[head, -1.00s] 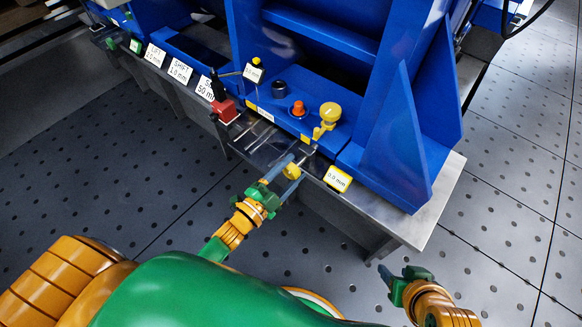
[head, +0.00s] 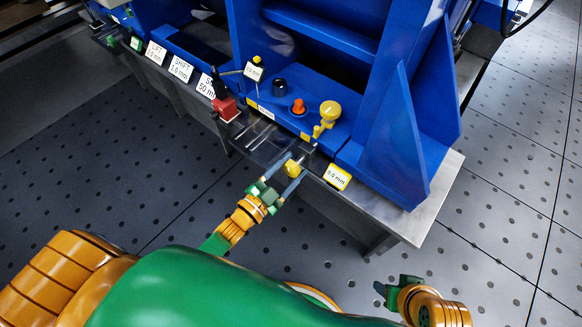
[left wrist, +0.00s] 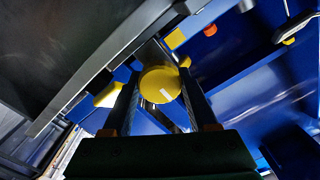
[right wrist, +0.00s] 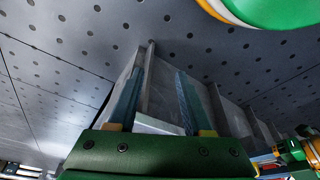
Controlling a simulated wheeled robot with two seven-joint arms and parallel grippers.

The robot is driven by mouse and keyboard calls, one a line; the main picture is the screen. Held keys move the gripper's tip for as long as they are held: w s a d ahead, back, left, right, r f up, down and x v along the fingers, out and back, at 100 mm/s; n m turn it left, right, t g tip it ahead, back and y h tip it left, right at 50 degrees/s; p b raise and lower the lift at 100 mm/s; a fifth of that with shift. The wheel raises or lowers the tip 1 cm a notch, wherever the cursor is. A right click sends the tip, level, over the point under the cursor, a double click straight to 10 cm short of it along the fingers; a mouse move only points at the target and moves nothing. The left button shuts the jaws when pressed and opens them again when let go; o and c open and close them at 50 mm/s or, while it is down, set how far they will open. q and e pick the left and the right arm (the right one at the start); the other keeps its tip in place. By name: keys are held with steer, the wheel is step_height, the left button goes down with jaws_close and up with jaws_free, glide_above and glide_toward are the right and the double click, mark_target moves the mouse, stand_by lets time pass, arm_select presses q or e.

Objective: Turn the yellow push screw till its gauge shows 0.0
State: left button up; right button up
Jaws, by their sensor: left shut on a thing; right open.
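The yellow push screw (head: 292,169) has a round yellow knob at the front edge of the bench, below the blue machine. My left gripper (head: 289,173) is shut on this knob, one finger on each side. In the left wrist view the knob (left wrist: 160,85) sits between the two fingers, with a small white mark on its face. The yellow-framed gauge (head: 337,177) stands just right of the knob and appears to read 0.0 mm, though its digits are small. My right gripper (head: 392,287) is open and empty, low and off to the right; its spread fingers show in the right wrist view (right wrist: 160,75).
A yellow knob on a post (head: 329,111), an orange button (head: 298,106) and a red block (head: 226,108) stand behind the screw. White labels (head: 180,69) line the bench to the left. The bench's metal edge (head: 433,213) ends at the right; the floor there is clear.

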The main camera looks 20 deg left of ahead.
arm_select(q)
steer(key=o, duration=1.4)
steer(key=shift+s+a, duration=0.1)
steer(key=shift+s, duration=0.25)
steer(key=p+v, duration=0.1)
steer(key=v, duration=0.5)
steer(key=shift+s+p, duration=0.2)
steer(key=shift+p, duration=0.15)
arm_select(e)
steer(key=x, duration=0.3)
steer(key=shift+s+d+f, duration=0.1)
steer(key=shift+s+f, duration=0.15)
steer(key=shift+f, duration=0.25)
